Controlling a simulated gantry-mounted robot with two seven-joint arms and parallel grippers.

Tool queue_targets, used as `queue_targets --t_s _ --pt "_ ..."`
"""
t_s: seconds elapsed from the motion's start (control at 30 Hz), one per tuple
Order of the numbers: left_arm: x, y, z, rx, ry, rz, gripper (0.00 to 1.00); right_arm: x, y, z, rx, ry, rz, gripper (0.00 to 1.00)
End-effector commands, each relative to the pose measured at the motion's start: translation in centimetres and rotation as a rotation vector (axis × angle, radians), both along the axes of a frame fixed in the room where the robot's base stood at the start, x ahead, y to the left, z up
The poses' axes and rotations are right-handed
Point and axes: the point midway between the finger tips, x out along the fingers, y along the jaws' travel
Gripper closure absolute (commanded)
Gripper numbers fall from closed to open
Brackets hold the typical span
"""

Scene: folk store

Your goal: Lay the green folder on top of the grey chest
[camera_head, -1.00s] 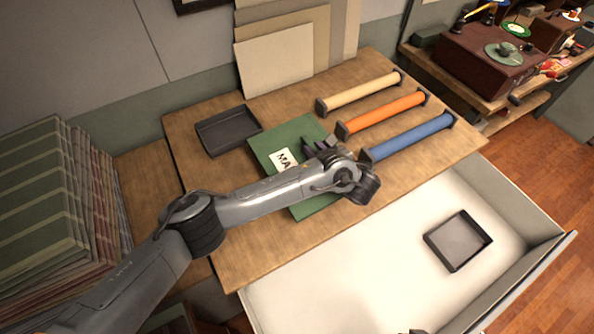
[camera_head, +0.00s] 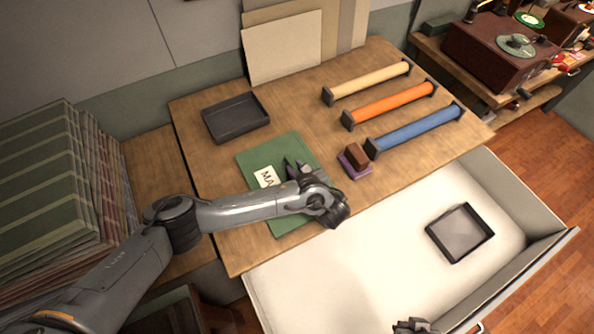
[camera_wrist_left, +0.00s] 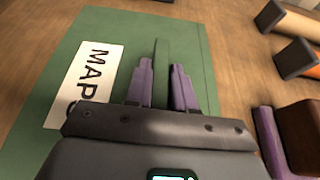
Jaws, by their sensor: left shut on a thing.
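The green folder (camera_head: 262,157) with a white MAP label lies flat at the front middle of the wooden tabletop. I cannot tell whether it touches the wood. My left gripper (camera_head: 294,168) is over its right part. In the left wrist view the purple fingers (camera_wrist_left: 163,82) close on a raised green strip of the folder (camera_wrist_left: 196,45). A pale grey, open-topped box or drawer (camera_head: 345,285) extends in front of the tabletop. I cannot tell whether it belongs to the grey chest. A bit of my right gripper (camera_head: 412,326) shows at the bottom edge.
A black tray (camera_head: 236,118) and cream (camera_head: 368,82), orange (camera_head: 390,105) and blue (camera_head: 416,131) rollers lie on the tabletop (camera_head: 310,105). A brown and purple block (camera_head: 355,160) is right of the folder. Another dark tray (camera_head: 460,233) lies in the pale box.

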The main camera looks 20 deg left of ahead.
Motion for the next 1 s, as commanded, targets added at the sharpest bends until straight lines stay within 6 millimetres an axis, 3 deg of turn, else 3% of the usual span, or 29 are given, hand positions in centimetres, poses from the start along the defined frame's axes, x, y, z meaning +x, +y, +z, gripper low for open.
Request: queue_targets --t_s 0.23,0.27,0.4,0.77,1.0 --pt "0.0 0.0 -0.2 -0.003 -0.001 0.001 1.0 0.0 0.0 0.0 0.001 0.0 -0.001 1.0" --pt "0.0 0.0 -0.3 -0.003 -0.001 0.001 0.72 0.0 0.0 -0.1 0.001 0.0 -0.001 1.0" --pt "0.0 0.0 -0.2 -0.002 -0.001 0.001 0.51 0.0 0.0 -0.1 0.001 0.001 -0.001 1.0" --pt "-0.2 -0.2 -0.1 -0.003 0.0 0.0 0.51 0.0 -0.2 0.0 -0.008 0.001 0.006 1.0" --pt "-1.9 -2.0 0.9 -0.005 0.001 -0.002 0.51 0.0 -0.2 0.6 -0.008 0.001 0.006 1.0"
